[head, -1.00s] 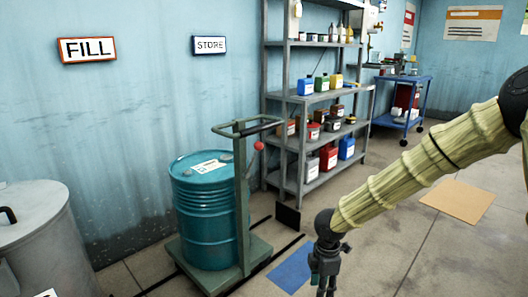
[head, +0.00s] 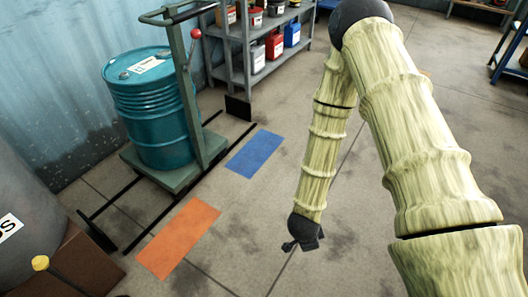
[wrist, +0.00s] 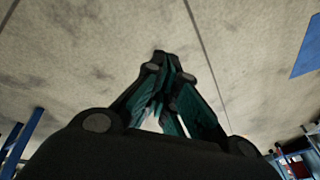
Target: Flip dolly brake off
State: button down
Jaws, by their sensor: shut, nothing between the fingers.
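The dolly (head: 186,176) is a green-grey platform with an upright post and a top handle, standing on dark floor rails in the head view. It carries a teal drum (head: 150,110). A lever with a red knob (head: 196,33) sits near the top of the post, tilted to the right; it looks like the brake. My gripper (wrist: 170,62) is shut and empty in the wrist view, above bare floor. In the head view my wrist hangs low, well right of the dolly, and the fingers are mostly hidden behind it. The dolly does not show in the wrist view.
An orange floor mat (head: 178,238) and a blue floor mat (head: 255,153) lie right of the rails. A shelf (head: 232,62) with containers stands behind the dolly. A large grey tank (head: 25,210) is at the left. The floor between the mats and my arm is clear.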

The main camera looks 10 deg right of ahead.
jog(key=s+a+f+n+g+y, duration=0.1)
jog(key=s+f+n, duration=0.1)
jog(key=s+n, duration=0.6)
jog(key=s+a+f+n+y, duration=0.1)
jog(key=s+a+n+y, duration=0.1)
jog(key=s+n, duration=0.7)
jog(key=shift+a+f+n+g, duration=0.15)
jog(key=shift+f+n+g, duration=0.25)
jog(key=shift+n, duration=0.2)
jog(key=shift+s+a, duration=0.1)
jog(key=shift+a, duration=0.05)
